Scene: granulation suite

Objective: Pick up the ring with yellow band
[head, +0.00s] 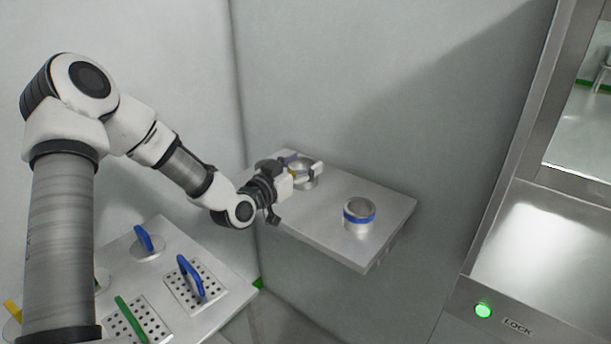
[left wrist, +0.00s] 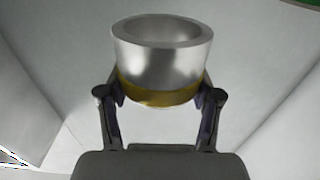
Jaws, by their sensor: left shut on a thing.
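The ring with yellow band (left wrist: 160,62) is a short metal cylinder with a yellow stripe near its lower edge in the left wrist view. It sits between the two fingers of my left gripper (left wrist: 160,105), which is shut on it. In the head view the ring (head: 305,177) is at the far left of the metal wall shelf, partly hidden by my left gripper (head: 302,174). I cannot tell whether it touches the shelf. My right gripper is not in view.
A ring with a blue band (head: 359,216) stands on the wall shelf (head: 330,240) to the right. A lower table (head: 222,318) holds perforated plates with blue and green handles. A steel hatch (head: 545,240) with a green light (head: 483,311) is at the right.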

